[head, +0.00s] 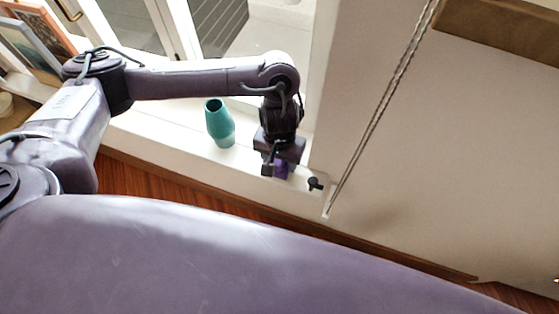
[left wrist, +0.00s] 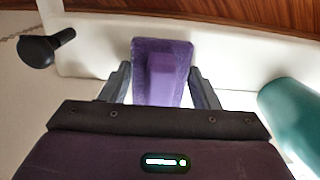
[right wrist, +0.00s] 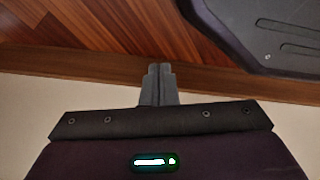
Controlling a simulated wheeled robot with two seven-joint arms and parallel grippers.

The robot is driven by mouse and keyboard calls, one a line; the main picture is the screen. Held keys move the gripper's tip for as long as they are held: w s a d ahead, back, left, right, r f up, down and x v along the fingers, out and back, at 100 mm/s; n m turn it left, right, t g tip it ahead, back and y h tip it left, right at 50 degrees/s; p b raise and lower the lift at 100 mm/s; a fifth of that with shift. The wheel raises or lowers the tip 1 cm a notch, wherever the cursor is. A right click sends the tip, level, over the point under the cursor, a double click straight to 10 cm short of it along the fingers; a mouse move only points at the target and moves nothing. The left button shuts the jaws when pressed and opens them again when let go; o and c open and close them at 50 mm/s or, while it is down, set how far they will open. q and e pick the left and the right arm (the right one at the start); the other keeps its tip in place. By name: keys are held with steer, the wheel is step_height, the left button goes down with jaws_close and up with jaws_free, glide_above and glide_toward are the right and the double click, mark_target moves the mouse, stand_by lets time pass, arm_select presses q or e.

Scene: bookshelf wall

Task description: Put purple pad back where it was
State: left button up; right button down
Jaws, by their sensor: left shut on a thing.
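The purple pad (left wrist: 162,50) is a flat block with a raised lengthwise ridge. My left gripper (left wrist: 162,88) is shut on it, with one finger at each side of the pad. In the head view the left gripper (head: 279,172) holds the pad (head: 282,166) over the right end of the white window sill (head: 186,153). I cannot tell whether the pad touches the sill. My right gripper (right wrist: 159,70) is shut and empty, its fingers together, above the wood floor.
A teal vase (head: 219,124) stands on the sill left of my left gripper, and it shows close by in the left wrist view (left wrist: 292,110). A black knob (head: 315,184) is just right of the gripper. A beaded cord (head: 385,98) hangs by the wall. Picture frames stand far left.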

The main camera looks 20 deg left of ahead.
stand_by(0.3)
arm_select(q)
steer(key=o, duration=1.3)
steer(key=shift+r+p, duration=0.3)
steer(key=shift+r, duration=0.1)
step_height(320, 180, up, 11)
steer(key=p, duration=0.5)
steer(key=shift+r, duration=0.15)
arm_select(e)
steer(key=s+d+f, duration=0.1)
steer(key=s+d, duration=0.1)
steer(key=s, duration=0.9)
steer(key=shift+s+d+f+g, duration=0.15)
steer(key=shift+s+f+g, duration=0.2)
steer(key=shift+g, duration=0.05)
